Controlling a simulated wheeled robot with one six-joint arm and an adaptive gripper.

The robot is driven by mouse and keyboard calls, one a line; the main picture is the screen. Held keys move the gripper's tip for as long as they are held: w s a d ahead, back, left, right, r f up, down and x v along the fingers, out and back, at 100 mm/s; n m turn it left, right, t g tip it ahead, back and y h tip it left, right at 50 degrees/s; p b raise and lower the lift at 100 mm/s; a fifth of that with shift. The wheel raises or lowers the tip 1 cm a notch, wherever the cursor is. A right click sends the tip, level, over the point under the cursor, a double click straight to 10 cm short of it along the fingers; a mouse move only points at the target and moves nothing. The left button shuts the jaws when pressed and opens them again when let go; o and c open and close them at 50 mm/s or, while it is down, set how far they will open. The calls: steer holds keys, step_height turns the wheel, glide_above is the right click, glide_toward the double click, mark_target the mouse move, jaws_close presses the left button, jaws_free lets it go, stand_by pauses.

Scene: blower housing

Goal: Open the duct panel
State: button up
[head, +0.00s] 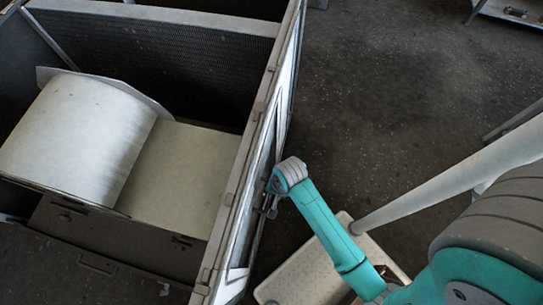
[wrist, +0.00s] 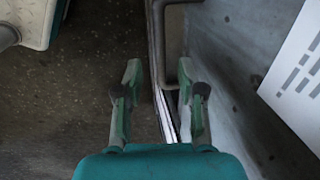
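The housing's long right side panel (head: 255,150) runs from the far end toward the front in the head view, seen nearly edge-on. I cannot tell for certain that it is the duct panel. In the wrist view a grey bar handle (wrist: 185,73) stands by a narrow upright edge (wrist: 158,60), with a grey metal face (wrist: 228,75) to its right. My gripper (wrist: 160,78) is open, its fingers on either side of that edge. The right finger is very close to the handle; contact cannot be told. In the head view my gripper is mostly hidden behind my wrist.
Inside the housing a pale drum (head: 80,140) sits left of the panel. A front plate with latches (head: 115,235) lies below it. A white slotted plate (wrist: 300,75) is at right in the wrist view. Dark floor (head: 390,85) is clear beyond the panel.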

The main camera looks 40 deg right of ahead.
step_height(320, 180, up, 8)
steer(key=s+d, duration=0.1)
steer(key=shift+s+r, duration=0.15)
stand_by(0.5)
